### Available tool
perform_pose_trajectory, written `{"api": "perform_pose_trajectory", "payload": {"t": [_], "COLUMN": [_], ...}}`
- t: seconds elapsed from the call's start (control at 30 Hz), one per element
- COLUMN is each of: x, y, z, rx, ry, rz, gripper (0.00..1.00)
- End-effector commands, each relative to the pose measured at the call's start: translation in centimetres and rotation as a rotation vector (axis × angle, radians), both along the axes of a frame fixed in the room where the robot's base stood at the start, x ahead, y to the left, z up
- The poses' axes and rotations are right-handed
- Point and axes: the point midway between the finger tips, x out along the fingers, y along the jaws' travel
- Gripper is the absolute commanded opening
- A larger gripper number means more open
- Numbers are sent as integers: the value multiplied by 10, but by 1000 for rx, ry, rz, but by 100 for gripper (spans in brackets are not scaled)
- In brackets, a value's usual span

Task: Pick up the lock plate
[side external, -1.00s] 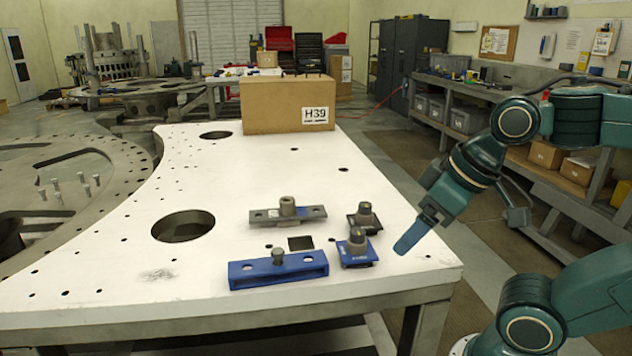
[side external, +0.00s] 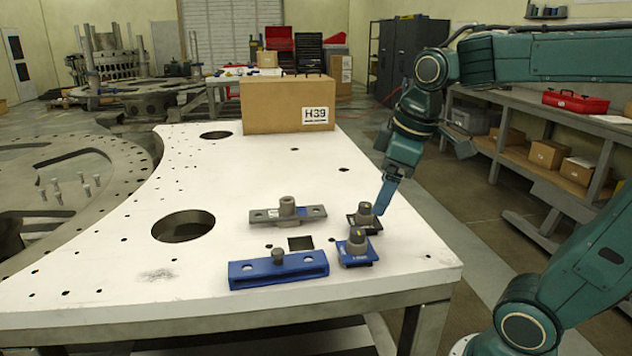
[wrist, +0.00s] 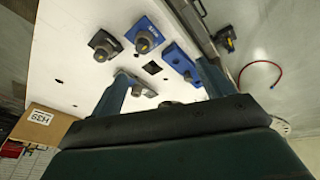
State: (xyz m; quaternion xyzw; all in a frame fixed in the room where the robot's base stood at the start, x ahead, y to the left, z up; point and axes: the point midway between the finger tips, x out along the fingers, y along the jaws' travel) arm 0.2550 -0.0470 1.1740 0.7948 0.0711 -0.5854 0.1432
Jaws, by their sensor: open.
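Four fixture pieces stand on the white table (side external: 100,300); I cannot tell which one is the lock plate. They are a flat grey plate with a round boss (side external: 262,215), a long blue bar with a knob (side external: 250,275), a dark grey block with a round knob (side external: 364,219) and a blue block with a round knob (side external: 357,248). My gripper (side external: 381,210) is open and empty, pointing down just right of the dark grey block. The wrist view shows its two fingers apart (wrist: 160,85), with the grey plate (wrist: 134,84) and blue bar (wrist: 178,58) between or beyond them.
A cardboard box marked H39 (side external: 285,105) stands at the table's back edge. The table has a large round hole (side external: 183,226) and a square hole (side external: 300,243) among the pieces. Its left part is otherwise clear. A shelf bench (side external: 540,150) stands at the right.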

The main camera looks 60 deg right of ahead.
Motion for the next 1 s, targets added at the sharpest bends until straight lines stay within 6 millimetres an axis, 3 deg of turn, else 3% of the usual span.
{"api": "perform_pose_trajectory", "payload": {"t": [0.33, 0.6, 0.8, 1.0], "x": [58, 94, 110, 116], "y": [-57, -112, -147, -164], "z": [-4, -22, -39, -48], "rx": [-52, -50, -35, -24], "ry": [151, 254, 303, 323], "rz": [214, 394, 509, 566], "gripper": [79, 79, 79, 79]}}
